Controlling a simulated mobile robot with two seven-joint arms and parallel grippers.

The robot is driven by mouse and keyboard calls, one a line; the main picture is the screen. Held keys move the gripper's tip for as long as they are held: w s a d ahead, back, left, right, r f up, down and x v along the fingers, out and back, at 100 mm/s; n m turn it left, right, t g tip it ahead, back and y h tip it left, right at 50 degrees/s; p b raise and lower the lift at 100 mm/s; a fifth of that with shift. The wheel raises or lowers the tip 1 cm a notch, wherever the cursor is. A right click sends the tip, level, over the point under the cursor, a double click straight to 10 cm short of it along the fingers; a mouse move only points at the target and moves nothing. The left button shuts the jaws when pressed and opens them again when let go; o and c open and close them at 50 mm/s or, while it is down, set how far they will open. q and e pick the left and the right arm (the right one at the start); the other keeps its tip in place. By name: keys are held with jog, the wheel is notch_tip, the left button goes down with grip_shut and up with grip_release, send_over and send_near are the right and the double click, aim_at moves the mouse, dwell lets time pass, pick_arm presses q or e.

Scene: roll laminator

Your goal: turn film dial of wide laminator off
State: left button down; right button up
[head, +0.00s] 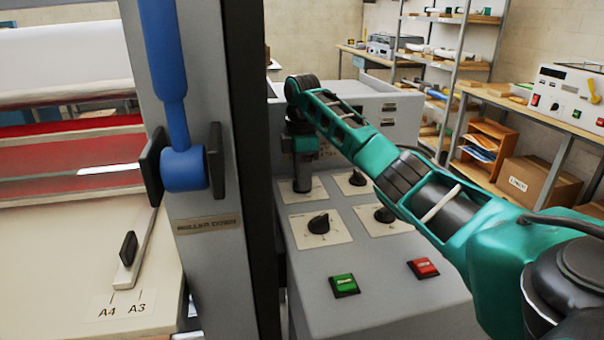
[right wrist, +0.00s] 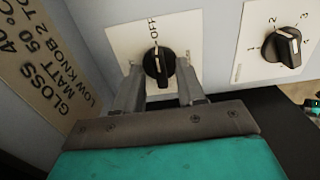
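The wide laminator's grey control panel (head: 350,280) carries several black dials on cream plates, in the head view. My right gripper (head: 303,188) points down at the back-left dial and hides it there. In the right wrist view that black dial (right wrist: 158,68) sits on a plate marked OFF. Its white line points roughly up toward the OFF lettering. My right gripper (right wrist: 158,82) is open, one finger on each side of the dial, with a small gap visible on both sides. My left gripper is out of view.
A neighbouring numbered dial (right wrist: 288,46) is right of the gripper. A green button (head: 344,285) and a red button (head: 423,268) sit at the panel's front. A grey post (head: 205,255) with a blue lever (head: 184,170) stands left. Shelves are behind.

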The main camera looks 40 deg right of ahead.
notch_tip(320, 180, up, 13)
dwell(0.8)
jog(key=shift+f, duration=0.1)
dwell(0.4)
